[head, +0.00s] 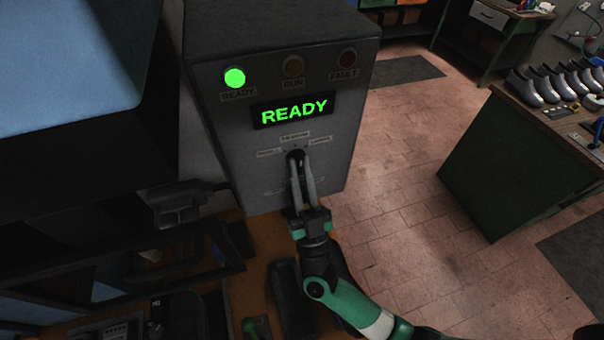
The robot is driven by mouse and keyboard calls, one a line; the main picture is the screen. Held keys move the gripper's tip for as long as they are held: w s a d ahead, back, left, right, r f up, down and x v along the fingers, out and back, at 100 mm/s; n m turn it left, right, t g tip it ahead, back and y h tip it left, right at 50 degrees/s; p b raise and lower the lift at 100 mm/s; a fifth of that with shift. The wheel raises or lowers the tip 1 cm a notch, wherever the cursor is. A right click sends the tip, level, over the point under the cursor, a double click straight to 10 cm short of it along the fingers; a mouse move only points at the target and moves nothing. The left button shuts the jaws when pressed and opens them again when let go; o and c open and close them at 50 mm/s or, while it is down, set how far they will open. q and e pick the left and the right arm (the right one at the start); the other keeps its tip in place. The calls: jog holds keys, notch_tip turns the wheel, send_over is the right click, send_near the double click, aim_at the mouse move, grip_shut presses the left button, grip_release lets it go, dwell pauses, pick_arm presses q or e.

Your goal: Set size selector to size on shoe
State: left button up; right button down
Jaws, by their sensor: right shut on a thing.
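The size selector (295,154) is a small dark knob on the front of a grey control box (230,130). Small labels sit around it, too blurred to read surely. My right gripper (298,165) reaches up from below and is shut on the knob, hiding most of it. The knob's exact pointing direction cannot be told. The display (293,110) above reads READY in green. No shoe with a readable size shows clearly. My left gripper is not in view.
A green lamp (234,77) is lit; the RUN lamp (293,67) and FAULT lamp (347,59) are dark. Dark machine parts crowd the left. A bench (500,180) with several grey shoes (560,80) stands at right. Tiled floor (400,160) lies open between.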

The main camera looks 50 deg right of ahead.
jog(key=shift+w+a+r+m+g+h+b, duration=0.1)
jog(key=shift+m+g+h+b, duration=0.2)
jog(key=shift+m+g+h, duration=1.5)
jog(key=shift+a+r+m+g+h+b, duration=0.2)
jog(key=shift+m+g+h, duration=0.35)
jog(key=shift+m+g, duration=2.5)
jog(key=shift+w+a+f+m+g+h+b, duration=0.1)
jog(key=shift+m+g+h+b, duration=0.25)
jog(key=shift+m+g+h, duration=2)
jog(key=shift+m+t+y, duration=0.7)
jog(key=shift+m+y, duration=0.5)
jog(key=c, duration=0.9)
grip_release()
jog(key=shift+o, duration=0.2)
jog(key=shift+r, duration=0.1)
